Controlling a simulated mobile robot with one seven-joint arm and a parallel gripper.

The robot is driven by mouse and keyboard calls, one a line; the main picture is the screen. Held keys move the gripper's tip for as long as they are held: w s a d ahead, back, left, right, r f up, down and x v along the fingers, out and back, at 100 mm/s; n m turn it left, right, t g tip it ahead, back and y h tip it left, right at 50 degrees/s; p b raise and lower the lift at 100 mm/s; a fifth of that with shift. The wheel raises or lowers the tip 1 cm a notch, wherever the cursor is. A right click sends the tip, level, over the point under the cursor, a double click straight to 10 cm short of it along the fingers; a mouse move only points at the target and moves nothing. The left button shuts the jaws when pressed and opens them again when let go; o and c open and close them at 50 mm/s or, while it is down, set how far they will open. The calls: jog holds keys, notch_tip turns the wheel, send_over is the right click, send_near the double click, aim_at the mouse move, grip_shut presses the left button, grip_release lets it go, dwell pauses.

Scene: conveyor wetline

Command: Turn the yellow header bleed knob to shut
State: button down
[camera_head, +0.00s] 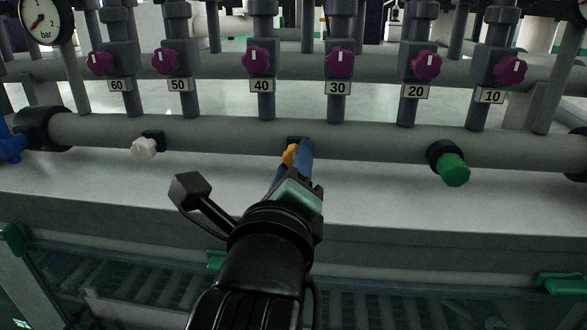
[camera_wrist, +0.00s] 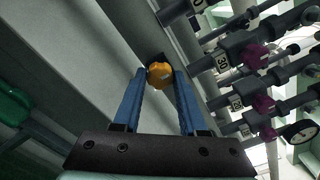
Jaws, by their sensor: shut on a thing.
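The yellow header bleed knob (camera_wrist: 160,74) is on the lower grey header pipe (camera_head: 220,136), on a short dark stub. In the head view only a sliver of the knob (camera_head: 289,154) shows beside my blue fingers. My gripper (camera_head: 299,157) reaches it from the front, below the pipes. In the wrist view my gripper (camera_wrist: 161,80) has its two blue fingertips on either side of the knob, shut on it. I cannot tell the knob's turn position from its face.
A white knob (camera_head: 144,147) is left on the same pipe and a green knob (camera_head: 453,169) right. Above stands a row of magenta knobs (camera_head: 256,61) with number plates. A gauge (camera_head: 46,20) is at upper left. A grey ledge (camera_head: 430,213) runs below the pipe.

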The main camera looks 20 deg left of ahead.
jog(key=shift+r+m, duration=0.2)
jog(key=shift+m, duration=0.1)
jog(key=c, duration=0.8)
grip_release()
jog(key=o, duration=0.4)
jog(key=shift+f, duration=0.15)
jog(key=shift+c, duration=0.2)
